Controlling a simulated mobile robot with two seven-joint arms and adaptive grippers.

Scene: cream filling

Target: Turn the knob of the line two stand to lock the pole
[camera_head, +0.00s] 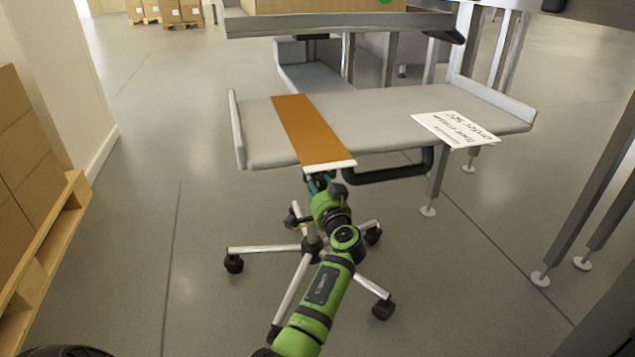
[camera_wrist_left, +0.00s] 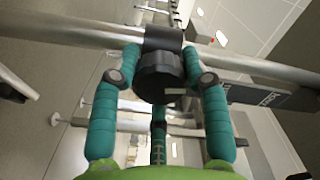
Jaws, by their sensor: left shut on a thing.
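In the left wrist view, the black round knob (camera_wrist_left: 160,82) sits on a dark clamp around the stand's metal pole (camera_wrist_left: 75,32). My left gripper's teal fingers (camera_wrist_left: 160,66) are closed around the knob from both sides, with the fingertips against its sides. In the head view, my green left arm reaches up from the bottom, and its gripper (camera_head: 318,183) is under the front edge of a brown strip with a white end (camera_head: 310,130). There the knob is hidden. A wheeled base with silver legs (camera_head: 262,249) stands below. My right gripper is not in view.
A grey table (camera_head: 385,105) with raised ends carries a sign (camera_head: 455,128). A black bar handle (camera_head: 395,172) hangs under its front. A pallet with boxes (camera_head: 40,240) stands at the left, metal legs (camera_head: 590,210) at the right.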

